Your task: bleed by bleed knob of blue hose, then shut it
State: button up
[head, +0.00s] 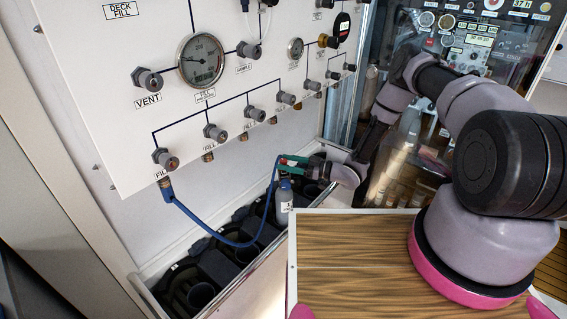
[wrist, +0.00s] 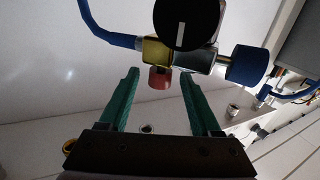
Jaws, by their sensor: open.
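The blue hose (head: 215,236) hangs from the leftmost FILL fitting (head: 167,160) and rises to a bottle (head: 284,200) by my gripper (head: 292,160). In the wrist view, the hose (wrist: 98,30) joins a brass block (wrist: 154,52). A black round knob (wrist: 185,22) with a white line sits on the fitting. A blue cylindrical knob (wrist: 246,66) is at its right end. A small red knob (wrist: 159,78), possibly the bleed knob, hangs below the block. My gripper (wrist: 160,75) is open, its green fingers either side of the red knob, with visible gaps.
The white panel (head: 110,60) carries a gauge (head: 201,60), a VENT knob (head: 146,79) and a row of FILL knobs. Dark cylinder wells (head: 190,290) lie below it. A wooden top (head: 350,260) is at the front right. Another blue hose (wrist: 296,96) shows at the right.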

jog(key=shift+x, duration=0.85)
grip_shut()
jog(key=shift+d+m+t+h, duration=0.1)
jog(key=shift+m+t+h, duration=0.5)
jog(key=shift+m+t, duration=0.65)
jog(key=shift+m+t+h, duration=1.05)
jog(key=shift+t+h, duration=0.05)
jog(key=shift+t, duration=0.85)
grip_release()
jog(key=v, duration=1)
jog(key=shift+s+d, duration=0.3)
